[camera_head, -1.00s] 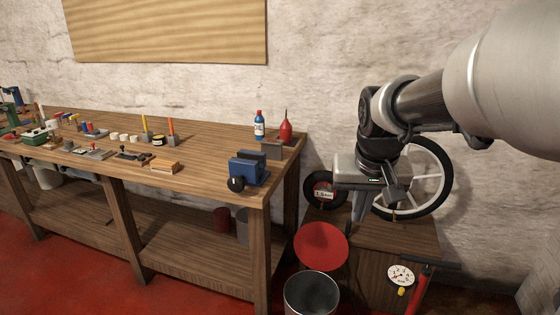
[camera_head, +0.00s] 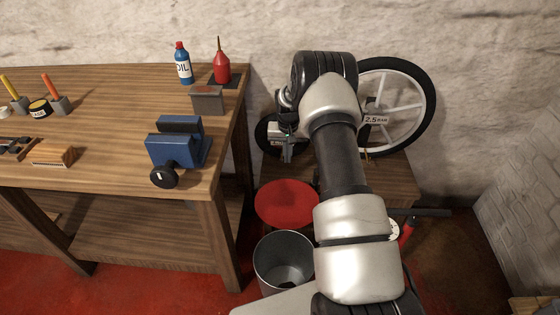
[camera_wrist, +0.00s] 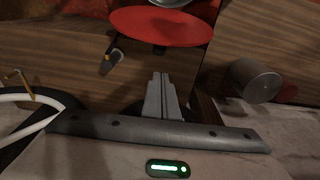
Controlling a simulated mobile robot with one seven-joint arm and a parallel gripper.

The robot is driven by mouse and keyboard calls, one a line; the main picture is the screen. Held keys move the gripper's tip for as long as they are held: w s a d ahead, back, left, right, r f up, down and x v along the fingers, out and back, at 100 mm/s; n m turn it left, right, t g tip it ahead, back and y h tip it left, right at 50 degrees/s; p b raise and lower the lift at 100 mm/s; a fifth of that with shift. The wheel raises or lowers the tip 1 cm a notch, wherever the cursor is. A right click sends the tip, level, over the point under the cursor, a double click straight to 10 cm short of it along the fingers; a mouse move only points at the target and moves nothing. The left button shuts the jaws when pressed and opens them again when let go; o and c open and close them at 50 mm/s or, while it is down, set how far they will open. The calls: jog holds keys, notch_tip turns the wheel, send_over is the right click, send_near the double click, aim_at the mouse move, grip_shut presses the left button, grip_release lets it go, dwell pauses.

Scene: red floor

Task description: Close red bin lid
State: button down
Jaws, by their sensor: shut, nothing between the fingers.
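The round red lid (camera_head: 287,203) stands open, tilted up at the back of the grey metal bin (camera_head: 284,262). The bin's mouth is uncovered, with something dark at its bottom. In the wrist view the lid (camera_wrist: 163,27) lies beyond my fingertips, with the bin's rim (camera_wrist: 170,2) at the top edge. My gripper (camera_head: 288,157) is shut and empty. It points down above and behind the lid, apart from it as far as I can tell. Its closed fingers (camera_wrist: 160,76) show in the wrist view. My arm hides part of the area right of the bin.
A wooden workbench (camera_head: 100,150) stands left of the bin, with a blue vise (camera_head: 178,148) near its corner. A wooden box (camera_head: 390,180) behind the lid carries a spoked wheel (camera_head: 395,105). A red pump (camera_head: 407,232) stands to the right. A grey cylinder (camera_wrist: 256,81) shows right of my fingers.

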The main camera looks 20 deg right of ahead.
jog(key=f, duration=0.3)
jog(key=f+b, duration=0.1)
jog(key=f, duration=0.2)
jog(key=w+f+b, duration=0.1)
jog(key=f, duration=0.2)
jog(key=shift+d+f, duration=0.25)
jog(key=shift+f, duration=0.15)
jog(key=shift+s+a, duration=0.1)
jog(key=shift+s, duration=0.05)
